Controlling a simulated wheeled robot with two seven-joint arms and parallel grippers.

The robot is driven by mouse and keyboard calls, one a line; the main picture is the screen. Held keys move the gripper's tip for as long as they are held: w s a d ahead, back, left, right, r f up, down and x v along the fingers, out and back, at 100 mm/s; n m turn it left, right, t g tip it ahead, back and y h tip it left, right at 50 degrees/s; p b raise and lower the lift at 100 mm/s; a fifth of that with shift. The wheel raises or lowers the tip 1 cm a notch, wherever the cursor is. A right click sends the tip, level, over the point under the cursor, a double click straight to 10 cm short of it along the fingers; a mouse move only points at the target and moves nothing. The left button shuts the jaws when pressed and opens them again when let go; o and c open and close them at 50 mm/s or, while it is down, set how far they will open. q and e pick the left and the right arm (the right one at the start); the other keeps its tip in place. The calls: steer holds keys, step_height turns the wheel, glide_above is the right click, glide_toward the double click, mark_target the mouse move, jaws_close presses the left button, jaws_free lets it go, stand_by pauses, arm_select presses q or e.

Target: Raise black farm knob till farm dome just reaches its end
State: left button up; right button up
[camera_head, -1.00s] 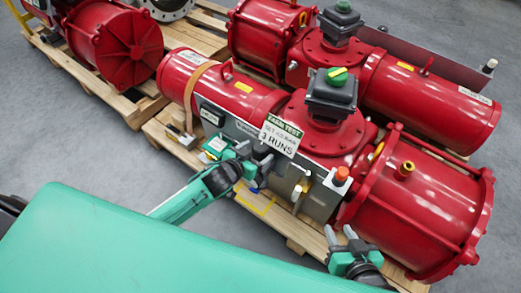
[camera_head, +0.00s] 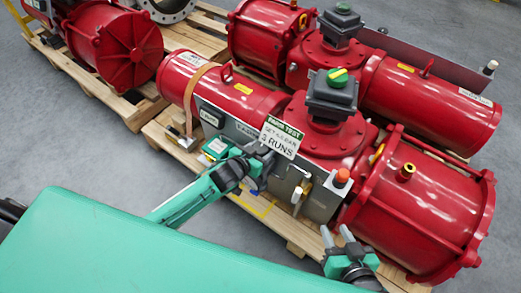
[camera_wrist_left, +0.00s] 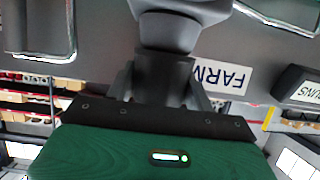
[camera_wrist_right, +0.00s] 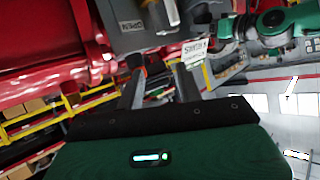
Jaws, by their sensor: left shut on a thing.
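A dark knob (camera_wrist_left: 165,35) with a flared head and narrower neck stands out from a grey panel beside a FARM label (camera_wrist_left: 222,77) in the left wrist view. My left gripper (camera_wrist_left: 162,75) is shut on this knob, with one finger on each side of its neck. In the head view my left gripper (camera_head: 262,165) is at the panel front, below the FARM TEST sign (camera_head: 283,137), and hides the knob. A green dome with a yellow bar (camera_head: 338,77) tops the near black box; I cannot tell whether it is the farm dome. My right gripper (camera_head: 337,237) is open and empty.
The red near actuator (camera_head: 425,205) lies on a wooden pallet (camera_head: 290,235). A second red actuator (camera_head: 430,95) lies behind. Grey floor is clear at left.

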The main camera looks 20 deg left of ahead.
arm_select(q)
steer(key=shift+r+p, duration=0.15)
steer(key=shift+p, duration=0.25)
steer(key=shift+m+g+h+p, duration=0.3)
steer(key=shift+m+h+p, duration=0.6)
steer(key=shift+h+p, duration=0.15)
steer(key=shift+m+h+p, duration=0.25)
steer(key=shift+m+p, duration=0.05)
arm_select(e)
steer(key=s+d+g+h, duration=0.2)
steer(key=d+g+h, duration=0.1)
steer(key=d, duration=0.4)
steer(key=shift+s+g, duration=0.35)
steer(key=shift+g, duration=0.55)
arm_select(q)
steer(key=o, duration=1)
steer(key=shift+d, duration=0.1)
arm_select(e)
steer(key=shift+r, duration=0.1)
